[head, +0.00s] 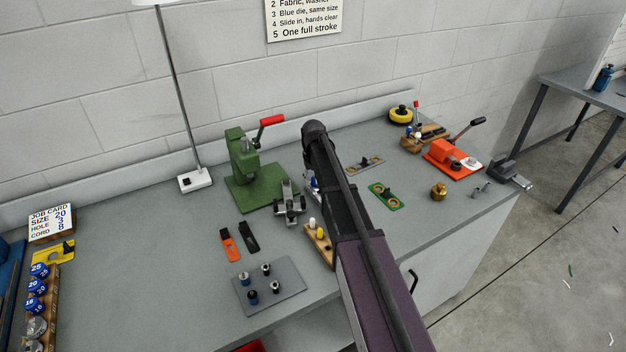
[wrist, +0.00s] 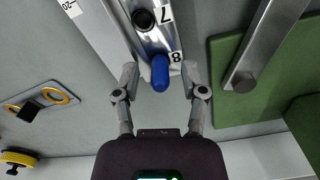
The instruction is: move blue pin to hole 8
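The blue pin (wrist: 160,72) shows end-on in the wrist view, on the shiny metal bar beside the printed 8. The pin covers whatever hole lies under it, so I cannot tell how deep it sits. My gripper (wrist: 160,77) is open, with one finger on each side of the pin and a visible gap on both sides. The number 7 stands beside a dark round hole (wrist: 144,20) farther up the metal bar (wrist: 157,42). In the head view my arm hides most of the gripper area.
A green press (head: 245,170) stands left of my arm. A wooden block (head: 318,242) with light and yellow pegs and a grey plate (head: 285,293) with several pegs lie nearer the front. An orange tool (head: 455,158) stands at right.

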